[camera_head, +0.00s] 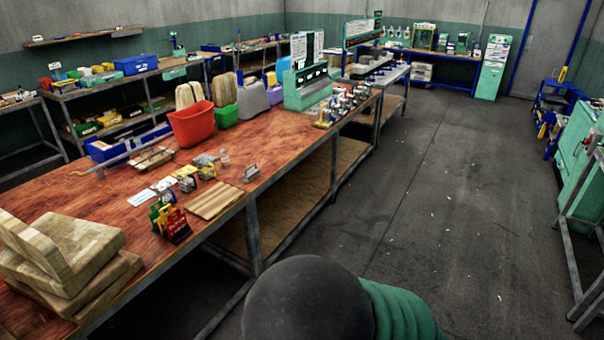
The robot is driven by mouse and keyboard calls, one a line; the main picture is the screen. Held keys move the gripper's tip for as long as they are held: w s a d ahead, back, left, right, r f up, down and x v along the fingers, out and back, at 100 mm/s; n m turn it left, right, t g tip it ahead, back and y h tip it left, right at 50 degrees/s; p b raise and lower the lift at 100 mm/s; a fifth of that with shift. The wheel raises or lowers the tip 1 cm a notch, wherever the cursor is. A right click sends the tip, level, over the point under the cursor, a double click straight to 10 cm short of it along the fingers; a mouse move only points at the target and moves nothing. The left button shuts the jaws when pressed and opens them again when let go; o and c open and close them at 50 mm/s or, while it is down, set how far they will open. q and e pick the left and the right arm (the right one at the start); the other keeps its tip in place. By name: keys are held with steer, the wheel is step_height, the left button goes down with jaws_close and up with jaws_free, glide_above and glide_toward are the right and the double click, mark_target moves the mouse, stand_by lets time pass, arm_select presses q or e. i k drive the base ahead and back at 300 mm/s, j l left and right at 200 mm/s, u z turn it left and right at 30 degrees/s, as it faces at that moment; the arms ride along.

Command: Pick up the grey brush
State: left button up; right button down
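I cannot make out the grey brush for certain. A small grey object with a raised handle-like top (250,173) sits near the front edge of the red-brown workbench (285,149) and could be it. A flat grey item (205,159) lies farther back on the same bench, too small to identify. A long, thin-handled item (122,156) lies by the blue bin. Neither of my grippers shows in the head view.
Stacked wooden blocks (70,255) fill the bench's near left end. Dark floor (440,200) is clear right of the bench. A green cabinet (580,160) stands at far right.

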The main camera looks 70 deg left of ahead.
mark_target(249, 176)
steer(key=u, duration=2.75)
steer(key=z, duration=3.9)
steer(key=u, duration=3.9)
steer(key=i+u, duration=0.15)
steer(key=u, duration=0.3)
steer(key=i+l+u, duration=0.1)
steer(key=u, duration=0.35)
